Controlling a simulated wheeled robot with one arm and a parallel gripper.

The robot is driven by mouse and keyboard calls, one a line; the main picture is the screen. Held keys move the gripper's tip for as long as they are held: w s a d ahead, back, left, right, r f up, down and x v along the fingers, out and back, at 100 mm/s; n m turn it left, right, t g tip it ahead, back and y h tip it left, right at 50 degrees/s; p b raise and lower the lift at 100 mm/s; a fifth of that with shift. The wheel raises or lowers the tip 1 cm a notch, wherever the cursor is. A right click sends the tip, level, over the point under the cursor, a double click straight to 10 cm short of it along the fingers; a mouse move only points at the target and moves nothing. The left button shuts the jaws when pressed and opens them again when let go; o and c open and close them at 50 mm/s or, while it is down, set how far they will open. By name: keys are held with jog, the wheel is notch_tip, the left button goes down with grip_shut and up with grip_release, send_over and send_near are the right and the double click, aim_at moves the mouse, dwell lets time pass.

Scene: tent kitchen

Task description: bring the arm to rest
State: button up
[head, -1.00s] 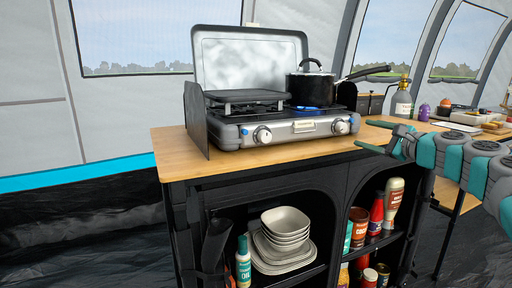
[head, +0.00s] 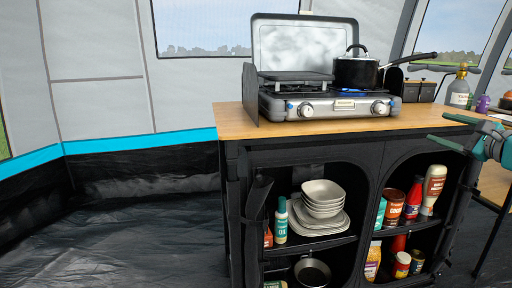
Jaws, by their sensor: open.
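My gripper (head: 438,127) shows at the right edge of the head view, with its two fingers apart and nothing between them. It points left, in front of the right end of the wooden worktop (head: 237,122). Only the teal and grey end of my arm (head: 491,143) shows; the rest is outside the picture. I cannot tell how far the fingers are from the worktop.
A camping stove (head: 325,104) with a raised lid and a black pot (head: 356,72) stands on the worktop. Bowls (head: 322,196), bottles and cans fill the shelves below. A gas bottle (head: 458,92) stands behind my gripper. The dark floor at left (head: 130,225) is clear.

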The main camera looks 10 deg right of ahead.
jog(key=w+a+f+n+g+y, duration=0.15)
jog(key=a+n+g+y, duration=0.5)
jog(key=a, duration=1.65)
jog(key=s+a+f+n+g, duration=0.1)
jog(key=s+a+f+n, duration=0.15)
jog(key=a, duration=0.25)
jog(key=s+a+f+n+g+h, duration=0.1)
jog(key=a+f+n, duration=0.15)
jog(key=a, duration=0.25)
jog(key=s+a+f+n+g, duration=0.1)
jog(key=s+a+f+n, duration=0.15)
jog(key=a, duration=0.25)
jog(key=s+a+f+n+g+h+p, duration=0.1)
jog(key=s+a+f+n+g+h, duration=0.45)
jog(key=s+f, duration=0.9)
jog(key=s+d+f+n+g+h, duration=0.1)
jog(key=s+f, duration=0.3)
jog(key=s, duration=0.4)
jog(key=s+d+f+n+g+h, duration=0.1)
jog(key=s+d+f+n+g, duration=0.1)
jog(key=s, duration=0.6)
notch_tip(320, 180, down, 2)
jog(key=shift+s+d+f+n+g, duration=0.1)
jog(key=shift+s+d+n+g, duration=0.3)
jog(key=shift+n+g, duration=0.25)
jog(key=shift+w, duration=0.1)
